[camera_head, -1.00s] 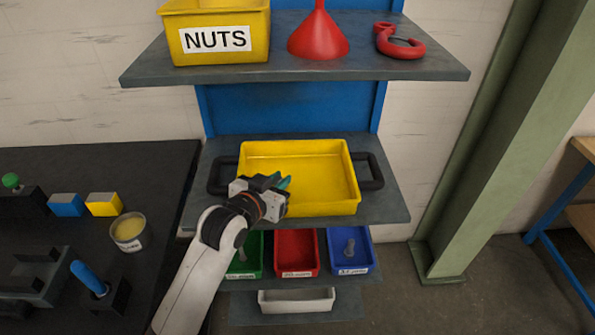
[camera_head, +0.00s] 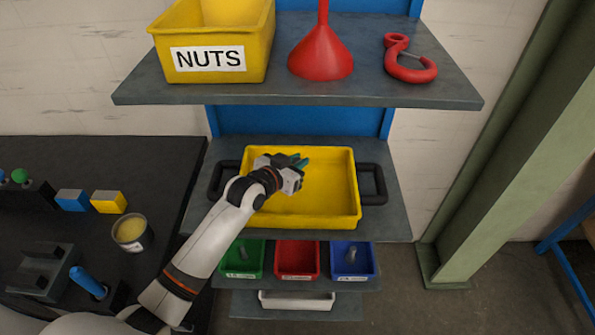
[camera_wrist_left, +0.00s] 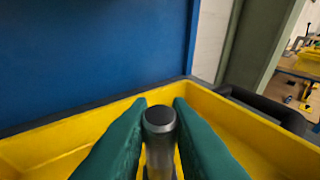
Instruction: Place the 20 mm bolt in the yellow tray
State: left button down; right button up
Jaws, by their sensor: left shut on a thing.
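The yellow tray (camera_head: 325,218) stands on the middle shelf, with a dark handle at each end. My left gripper (camera_head: 299,161) is over the tray toward its back. In the left wrist view its green fingers are shut on a grey metal bolt (camera_wrist_left: 160,135), whose dark round end faces up between them. The yellow tray walls (camera_wrist_left: 245,125) show behind and beside it. The bolt's lower end is hidden, and I cannot read its size. The visible floor of the tray is bare. My right gripper is not in view.
Below are a green bin (camera_head: 243,268) and a blue bin (camera_head: 352,269), each holding a bolt, and an empty-looking red bin (camera_head: 297,264). The upper shelf (camera_head: 300,92) carries a NUTS bin (camera_head: 210,60), a red funnel (camera_head: 320,55) and a red hook (camera_head: 410,68).

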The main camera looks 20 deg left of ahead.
pick_arm(q)
notch_tip(320, 180, down, 4)
jog(key=shift+w+r, duration=0.15)
jog(key=shift+r, duration=0.1)
jog(key=shift+f, duration=0.15)
jog(key=shift+f, duration=0.2)
jog(key=c, duration=1.3)
grip_release()
jog(key=shift+c, duration=0.2)
jog(key=shift+r, duration=0.25)
jog(key=b+v, duration=0.1)
jog(key=v, duration=1.1)
